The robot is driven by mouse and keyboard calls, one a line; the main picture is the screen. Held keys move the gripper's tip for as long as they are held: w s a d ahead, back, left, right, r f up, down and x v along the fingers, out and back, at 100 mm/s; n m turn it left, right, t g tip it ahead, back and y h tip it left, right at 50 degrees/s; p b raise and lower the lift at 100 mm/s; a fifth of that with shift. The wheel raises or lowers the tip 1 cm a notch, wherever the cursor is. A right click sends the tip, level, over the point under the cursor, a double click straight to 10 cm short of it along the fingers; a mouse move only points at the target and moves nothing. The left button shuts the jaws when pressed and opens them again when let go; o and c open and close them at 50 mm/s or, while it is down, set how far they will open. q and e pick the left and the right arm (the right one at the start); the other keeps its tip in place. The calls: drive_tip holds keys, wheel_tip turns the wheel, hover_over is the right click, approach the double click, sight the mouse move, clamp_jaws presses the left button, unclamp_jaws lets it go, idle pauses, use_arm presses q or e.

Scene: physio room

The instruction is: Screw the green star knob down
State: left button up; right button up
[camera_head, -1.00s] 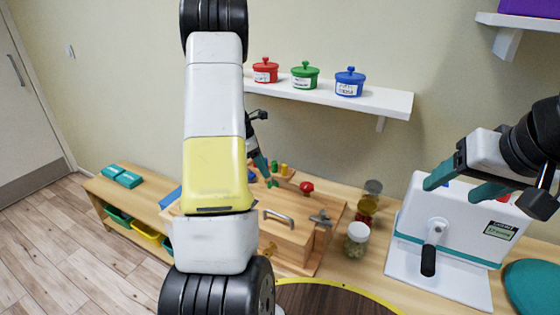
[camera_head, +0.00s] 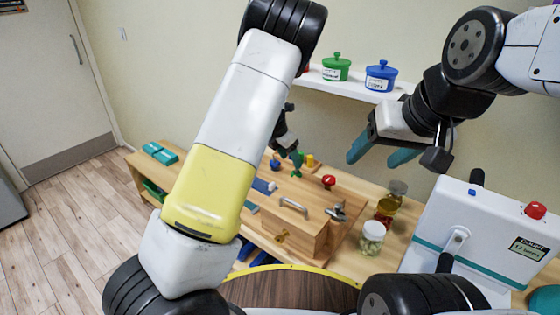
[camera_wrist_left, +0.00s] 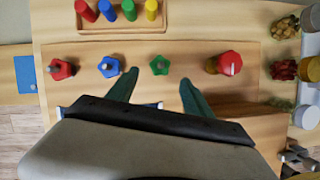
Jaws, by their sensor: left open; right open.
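The green star knob (camera_wrist_left: 159,65) stands on a wooden board in the left wrist view, between a blue star knob (camera_wrist_left: 109,67) and a large red knob (camera_wrist_left: 229,63). My left gripper (camera_wrist_left: 158,86) is open and empty, its two teal fingers spread to either side of the green knob's line, the tips just short of it in the picture. In the head view the left gripper (camera_head: 296,158) is over the board, partly hidden behind my left arm. My right gripper (camera_head: 380,152) is open and empty in the air above the bench's right part.
A red star knob (camera_wrist_left: 60,69) sits left of the blue one. Coloured pegs (camera_wrist_left: 129,9) stand in a tray behind. Jars (camera_head: 372,238) and a white machine (camera_head: 470,235) stand to the right. A shelf with lidded pots (camera_head: 381,76) hangs above.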

sight(296, 173)
use_arm(q)
drive_tip(key=x, duration=0.7)
drive_tip(key=shift+w+d+f, duration=0.1)
drive_tip(key=shift+d+f, duration=0.05)
drive_tip(key=shift+f, duration=0.15)
clamp_jaws()
